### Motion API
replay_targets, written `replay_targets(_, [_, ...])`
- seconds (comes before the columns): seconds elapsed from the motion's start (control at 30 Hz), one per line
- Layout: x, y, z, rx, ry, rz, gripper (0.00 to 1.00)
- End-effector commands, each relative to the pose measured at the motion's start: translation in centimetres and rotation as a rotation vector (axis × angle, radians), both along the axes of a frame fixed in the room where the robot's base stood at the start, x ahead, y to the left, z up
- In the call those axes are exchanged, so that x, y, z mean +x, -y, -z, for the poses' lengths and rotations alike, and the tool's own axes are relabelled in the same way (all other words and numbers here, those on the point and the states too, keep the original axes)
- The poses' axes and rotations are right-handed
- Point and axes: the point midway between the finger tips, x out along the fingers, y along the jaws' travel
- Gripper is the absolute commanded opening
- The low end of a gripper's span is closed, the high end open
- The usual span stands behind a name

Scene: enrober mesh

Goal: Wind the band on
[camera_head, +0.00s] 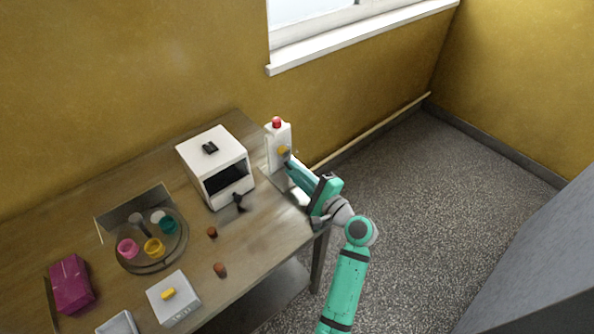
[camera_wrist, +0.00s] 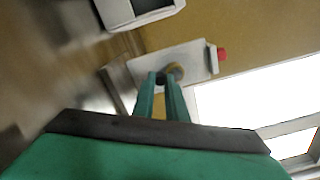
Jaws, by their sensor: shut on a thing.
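A white upright box (camera_head: 272,149) with a red button (camera_head: 276,122) on top stands at the table's back right corner. In the wrist view the fingertips (camera_wrist: 161,78) meet at the round knob (camera_wrist: 176,71) on the white plate. A white machine (camera_head: 215,165) with a dark opening stands to the left. The band itself is hard to make out; a dark piece (camera_head: 239,201) hangs at the machine's front.
A round tray (camera_head: 152,266) with coloured cups stands at the left. A white box with a yellow top piece (camera_head: 173,299), a magenta box (camera_head: 72,284) and two small brown pieces (camera_head: 212,232) are on the table. The floor right of the table is clear.

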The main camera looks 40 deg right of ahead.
Motion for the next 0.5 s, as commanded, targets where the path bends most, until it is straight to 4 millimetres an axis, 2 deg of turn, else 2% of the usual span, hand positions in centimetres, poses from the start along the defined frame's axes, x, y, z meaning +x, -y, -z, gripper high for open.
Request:
replay_targets(0.2, [-0.12,-0.26,-0.05,0.129,-0.011,0.002,0.00])
replay_targets(0.5, [-0.13,-0.47,-0.14,0.216,-0.018,0.002,0.00])
